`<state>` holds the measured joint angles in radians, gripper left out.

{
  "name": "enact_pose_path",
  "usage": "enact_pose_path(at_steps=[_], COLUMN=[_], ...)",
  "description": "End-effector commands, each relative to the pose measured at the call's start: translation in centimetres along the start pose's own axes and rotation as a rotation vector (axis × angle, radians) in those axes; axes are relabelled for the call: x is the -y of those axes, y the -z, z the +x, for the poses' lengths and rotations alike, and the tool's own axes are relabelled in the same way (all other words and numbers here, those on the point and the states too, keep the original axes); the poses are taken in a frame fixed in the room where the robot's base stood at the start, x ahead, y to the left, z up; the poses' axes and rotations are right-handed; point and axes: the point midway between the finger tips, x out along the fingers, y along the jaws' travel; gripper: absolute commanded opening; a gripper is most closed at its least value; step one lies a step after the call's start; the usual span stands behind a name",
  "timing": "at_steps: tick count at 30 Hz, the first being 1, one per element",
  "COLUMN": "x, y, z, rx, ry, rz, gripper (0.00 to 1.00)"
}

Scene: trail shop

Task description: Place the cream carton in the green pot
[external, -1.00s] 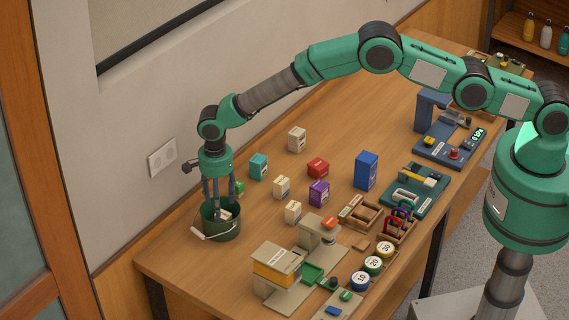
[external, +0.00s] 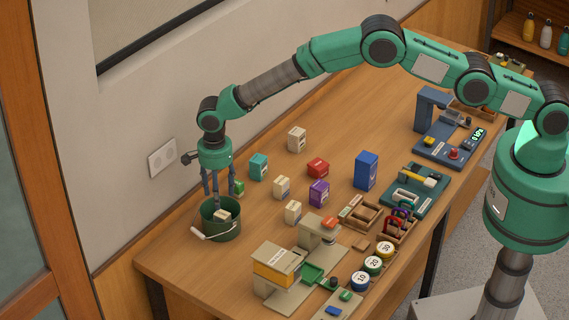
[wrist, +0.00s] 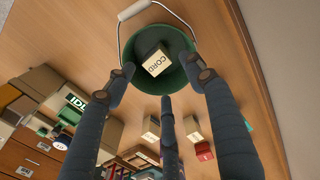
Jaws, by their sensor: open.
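The green pot (external: 226,232) stands on the table near its left end, with its wire handle and white grip hanging over the side. A cream carton (external: 221,215) lies tilted inside it. In the wrist view the carton (wrist: 156,62) shows the word CORD and sits within the pot (wrist: 176,86). My gripper (external: 218,193) is open and empty just above the pot, with its fingers (wrist: 165,84) spread and apart from the carton.
More cream cartons stand right of the pot (external: 293,212), (external: 281,187) and farther back (external: 297,139). Teal (external: 258,166), red (external: 318,168) and purple (external: 319,193) boxes stand among them. A small green item (external: 238,188) is behind the pot. The wall is close on the left.

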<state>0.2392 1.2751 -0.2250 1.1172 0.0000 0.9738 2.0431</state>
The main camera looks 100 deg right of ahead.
Motion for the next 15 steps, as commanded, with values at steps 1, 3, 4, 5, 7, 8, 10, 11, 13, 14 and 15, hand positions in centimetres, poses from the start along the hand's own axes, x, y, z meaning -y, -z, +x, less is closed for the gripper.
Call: enact_pose_path(at_steps=[1,3,4,5,7,8,10,11,13,14,15], x=[0.0,0.0,0.0,0.0,0.0,0.0,0.0,0.0,0.0,0.0,0.0], y=[0.0,0.0,0.0,0.0,0.0,0.0,0.0,0.0,0.0,0.0,0.0], z=[-0.7,-1.5,-1.9,-2.2,-2.9,-3.2,-3.6,-3.8,-4.1,-4.1,-4.1], rx=[0.001,0.0,0.0,0.001,0.001,0.0,0.0,0.0,0.0,0.0,0.0], ry=[0.001,0.001,0.001,0.001,0.001,0.001,0.0,0.0,0.0,0.0,0.0], rz=[0.0,0.0,0.0,0.0,0.0,0.0,0.0,0.0,0.0,0.0,0.0], gripper=[0.54,0.54,0.54,0.54,0.54,0.54,0.54,0.54,0.54,0.54,0.54])
